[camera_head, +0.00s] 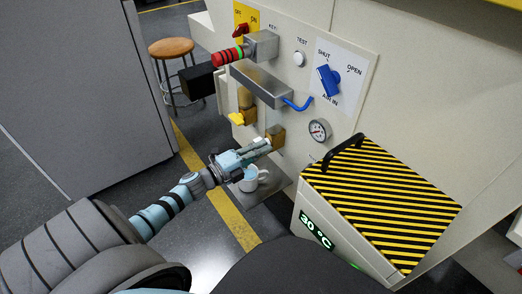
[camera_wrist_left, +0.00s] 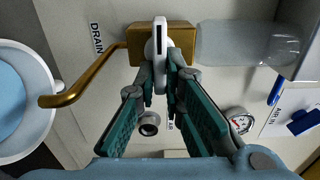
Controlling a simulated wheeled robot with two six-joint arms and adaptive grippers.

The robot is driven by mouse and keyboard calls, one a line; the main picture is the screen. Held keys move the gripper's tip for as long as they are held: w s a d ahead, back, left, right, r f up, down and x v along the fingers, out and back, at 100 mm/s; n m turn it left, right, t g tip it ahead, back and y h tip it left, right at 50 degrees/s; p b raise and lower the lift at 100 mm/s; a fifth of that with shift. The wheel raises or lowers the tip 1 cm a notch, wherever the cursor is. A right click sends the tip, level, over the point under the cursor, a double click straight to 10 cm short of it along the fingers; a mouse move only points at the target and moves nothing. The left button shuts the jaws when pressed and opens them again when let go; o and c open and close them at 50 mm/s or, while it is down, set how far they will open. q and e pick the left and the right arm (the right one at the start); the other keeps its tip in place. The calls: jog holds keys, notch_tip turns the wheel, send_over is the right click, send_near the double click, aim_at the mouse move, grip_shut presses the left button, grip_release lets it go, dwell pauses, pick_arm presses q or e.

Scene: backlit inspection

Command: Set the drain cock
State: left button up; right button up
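The drain cock (camera_wrist_left: 188,42) is a brass body with a bent brass spout (camera_wrist_left: 88,82) and a white lever (camera_wrist_left: 160,38), beside a DRAIN label on the pale panel. In the head view its brass body (camera_head: 278,134) sits low on the panel. My left gripper (camera_wrist_left: 161,72) has one finger on each side of the white lever and appears closed on it. In the head view my left gripper (camera_head: 262,145) reaches to the cock and covers part of it. My right gripper is in neither view.
A white vessel (camera_head: 250,184) stands below the cock; in the wrist view its rim (camera_wrist_left: 48,100) surrounds a blue inside. A clear cylinder (camera_wrist_left: 245,45) adjoins the brass body. A gauge (camera_head: 319,130), a blue knob (camera_head: 328,80) and a striped box (camera_head: 385,205) are to the right.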

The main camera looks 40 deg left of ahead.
pick_arm(q)
jog(key=o, duration=0.4)
jog(key=shift+o, duration=0.2)
jog(key=v, duration=1.2)
